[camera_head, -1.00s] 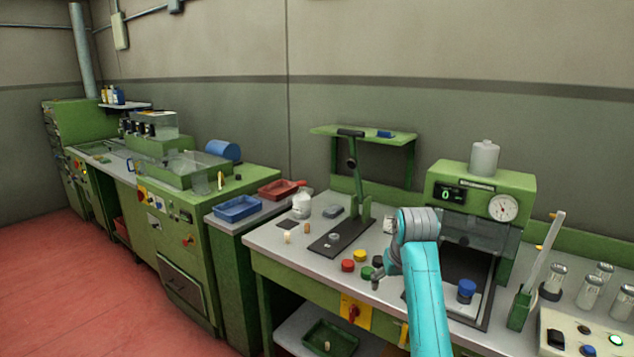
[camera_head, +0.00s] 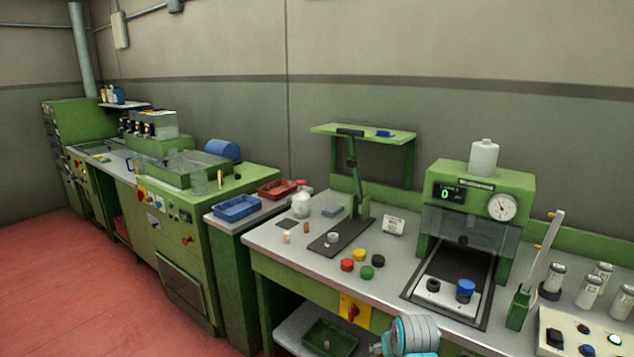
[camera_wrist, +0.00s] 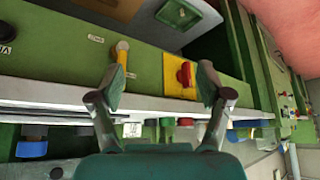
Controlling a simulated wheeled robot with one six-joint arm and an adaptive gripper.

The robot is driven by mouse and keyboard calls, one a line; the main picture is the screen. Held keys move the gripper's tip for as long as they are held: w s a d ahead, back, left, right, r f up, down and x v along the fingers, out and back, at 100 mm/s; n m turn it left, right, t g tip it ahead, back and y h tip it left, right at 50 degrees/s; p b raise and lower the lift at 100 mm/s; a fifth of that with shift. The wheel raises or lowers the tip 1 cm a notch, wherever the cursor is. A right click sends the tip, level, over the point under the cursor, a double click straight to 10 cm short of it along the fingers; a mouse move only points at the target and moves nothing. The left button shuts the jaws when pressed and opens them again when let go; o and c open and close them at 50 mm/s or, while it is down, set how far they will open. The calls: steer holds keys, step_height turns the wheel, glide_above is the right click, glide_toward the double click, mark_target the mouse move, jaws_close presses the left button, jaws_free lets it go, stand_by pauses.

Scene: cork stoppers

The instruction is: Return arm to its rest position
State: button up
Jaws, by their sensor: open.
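My gripper (camera_wrist: 161,86) is open in the wrist camera view, with its two fingers spread and nothing between them. Beyond the fingers is the green front of the workbench, with a red knob (camera_wrist: 185,74) on a yellow plate. In the head view the cyan and grey wrist part of my arm (camera_head: 412,334) is low at the bottom edge, in front of the bench. My gripper's fingers cannot be made out clearly there. The rest of the arm is out of the picture.
The workbench (camera_head: 280,248) holds several coloured caps, a lever stand (camera_head: 357,205) and a green gauge machine (camera_head: 482,200). A blue-topped piece (camera_head: 465,290) stands on the machine's dark plate. A green tray (camera_head: 330,338) lies on the lower shelf. Open floor (camera_head: 70,280) is at left.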

steer(key=s+f+t, duration=0.1)
steer(key=s+f, duration=0.6)
steer(key=s, duration=0.3)
steer(key=s+f+t, duration=0.2)
steer(key=s+f, duration=0.6)
steer(key=s, duration=0.2)
steer(key=s+t, duration=0.2)
steer(key=s, duration=1.4)
steer(key=s+r+t, duration=0.3)
steer(key=s+r, duration=1.5)
steer(key=s, duration=0.3)
steer(key=shift+s+r, duration=0.15)
steer(key=shift+r, duration=0.25)
